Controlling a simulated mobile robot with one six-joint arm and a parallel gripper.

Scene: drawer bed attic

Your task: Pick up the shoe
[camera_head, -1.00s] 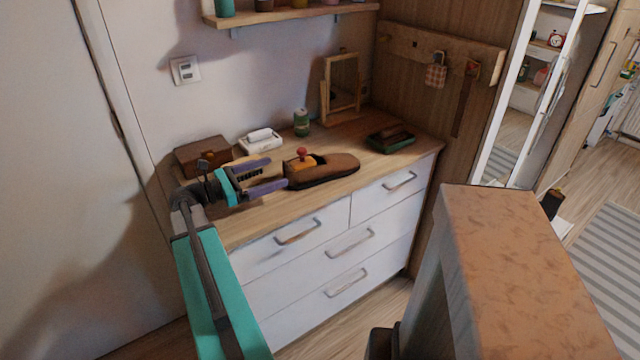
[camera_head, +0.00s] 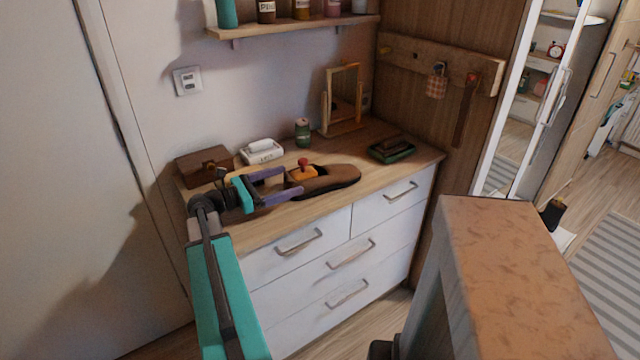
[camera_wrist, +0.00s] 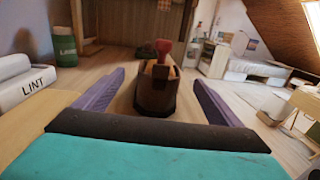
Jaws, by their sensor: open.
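The brown shoe (camera_head: 338,177) lies on the wooden top of the white dresser (camera_head: 262,232). An orange item with a red knob (camera_head: 304,170) sits at the shoe's near end. My gripper (camera_head: 275,187) is open, its purple fingers pointing at that end from the left. In the wrist view the shoe (camera_wrist: 156,103) stands ahead, between the two open fingers (camera_wrist: 160,100), with the red knob on top. Nothing is held. The shoe's far part is hidden in the wrist view.
A brown box (camera_head: 203,164), a white lint item (camera_head: 262,151), a green can (camera_head: 302,131) and a small wooden mirror frame (camera_head: 342,98) stand behind. A dark green tray (camera_head: 391,150) lies to the right. A shelf (camera_head: 290,27) hangs above.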

